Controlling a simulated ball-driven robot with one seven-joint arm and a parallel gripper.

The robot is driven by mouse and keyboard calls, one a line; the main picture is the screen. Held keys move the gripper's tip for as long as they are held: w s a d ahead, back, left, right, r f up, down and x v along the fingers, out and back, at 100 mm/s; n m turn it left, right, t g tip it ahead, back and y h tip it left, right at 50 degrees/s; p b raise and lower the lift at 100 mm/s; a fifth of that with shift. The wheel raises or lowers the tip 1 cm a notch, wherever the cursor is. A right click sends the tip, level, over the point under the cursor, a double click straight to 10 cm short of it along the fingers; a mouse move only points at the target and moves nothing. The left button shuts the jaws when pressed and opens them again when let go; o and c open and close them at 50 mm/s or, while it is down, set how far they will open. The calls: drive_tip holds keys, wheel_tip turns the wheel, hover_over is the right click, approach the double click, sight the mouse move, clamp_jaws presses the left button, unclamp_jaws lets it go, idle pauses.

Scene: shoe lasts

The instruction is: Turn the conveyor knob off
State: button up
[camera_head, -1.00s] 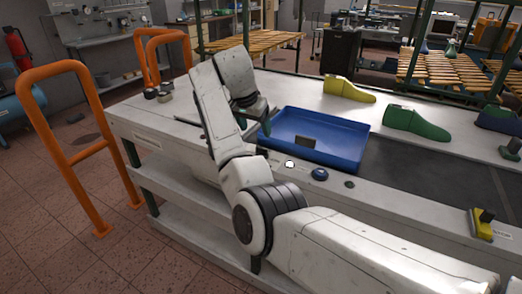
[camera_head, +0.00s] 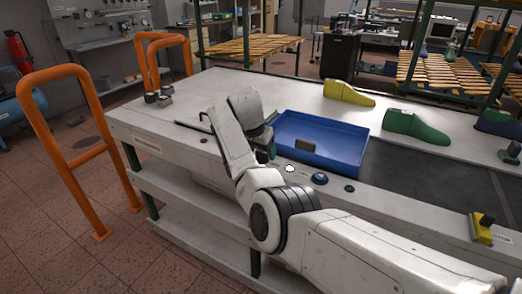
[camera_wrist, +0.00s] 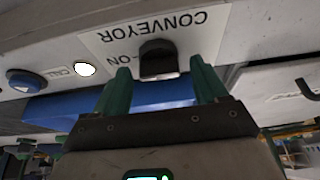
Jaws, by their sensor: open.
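The conveyor knob (camera_wrist: 158,58) is a black block-shaped knob on a white label plate (camera_wrist: 205,40) reading "CONVEYOR" and "ON", upside down in the wrist view. My gripper (camera_wrist: 163,76) has its two green fingers spread apart, with the knob in line with the gap between their tips. Whether the fingers touch it I cannot tell.
A blue tray (camera_head: 345,161) lies just behind my gripper. A yellow box with a black top (camera_head: 481,227) is farther right. Yellow (camera_head: 348,93) and green (camera_head: 416,126) shoe lasts stand behind.

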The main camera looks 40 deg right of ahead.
drive_tip(key=c, duration=1.1)
drive_tip(key=shift+o, duration=0.2)
